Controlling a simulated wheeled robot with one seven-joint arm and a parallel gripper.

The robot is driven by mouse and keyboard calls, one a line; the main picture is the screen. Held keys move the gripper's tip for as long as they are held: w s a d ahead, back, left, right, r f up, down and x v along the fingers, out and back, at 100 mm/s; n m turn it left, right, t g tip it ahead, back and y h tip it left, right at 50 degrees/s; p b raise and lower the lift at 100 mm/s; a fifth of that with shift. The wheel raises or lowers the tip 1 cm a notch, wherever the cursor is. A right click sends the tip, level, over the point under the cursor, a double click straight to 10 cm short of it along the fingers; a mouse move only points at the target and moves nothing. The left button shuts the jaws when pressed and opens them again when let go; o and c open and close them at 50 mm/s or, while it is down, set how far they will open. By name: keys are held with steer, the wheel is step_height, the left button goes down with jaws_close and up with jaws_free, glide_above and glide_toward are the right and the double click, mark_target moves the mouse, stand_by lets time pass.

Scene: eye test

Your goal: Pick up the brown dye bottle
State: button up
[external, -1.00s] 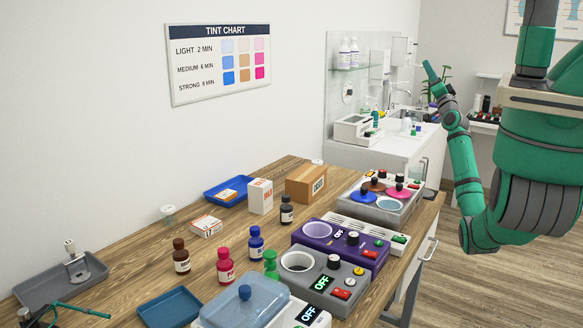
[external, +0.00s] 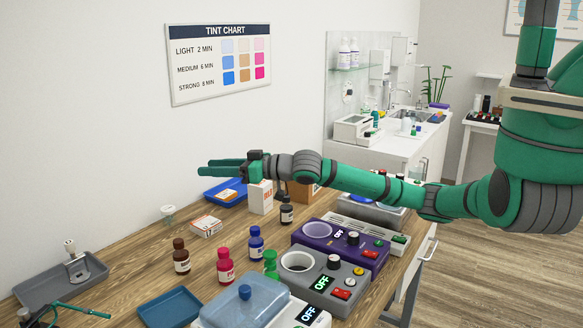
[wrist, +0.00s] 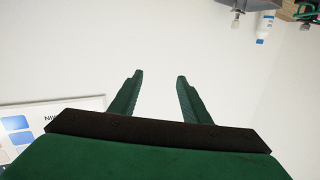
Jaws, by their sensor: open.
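The brown dye bottle (external: 181,256) stands upright on the wooden table in the external view, with a dark cap and a white label. My gripper (external: 205,168) is above the back part of the table, pointing left, higher than the bottle and apart from it. In the wrist view my gripper (wrist: 158,75) has its two green fingers spread with nothing between them. The brown bottle does not show in the wrist view.
A pink-red bottle (external: 225,266), a blue bottle (external: 256,244) and a black bottle (external: 286,211) stand to the right of the brown one. Blue trays (external: 170,308), small boxes (external: 207,227) and warmers (external: 325,283) share the table. Bare wood lies left of the brown bottle.

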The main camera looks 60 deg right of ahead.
mark_target(179, 242)
steer(key=s+a+f+n+g+y, duration=0.1)
steer(key=s+a+f+n+g, duration=0.1)
steer(key=s+a+f, duration=0.35)
steer(key=s+a+f+n+g, duration=0.1)
steer(key=s+a+f, duration=0.1)
steer(key=a+f, duration=0.5)
steer(key=shift+y, duration=0.3)
steer(key=x, duration=0.5)
steer(key=shift+s+a+r, duration=0.1)
steer(key=shift+a, duration=0.35)
steer(key=shift+d+f+x, duration=0.1)
steer(key=shift+d+x, duration=0.1)
steer(key=shift+x, duration=1.25)
steer(key=shift+d+f+x, duration=0.1)
steer(key=shift+d+x, duration=0.05)
steer(key=shift+x, duration=1.3)
jaws_close()
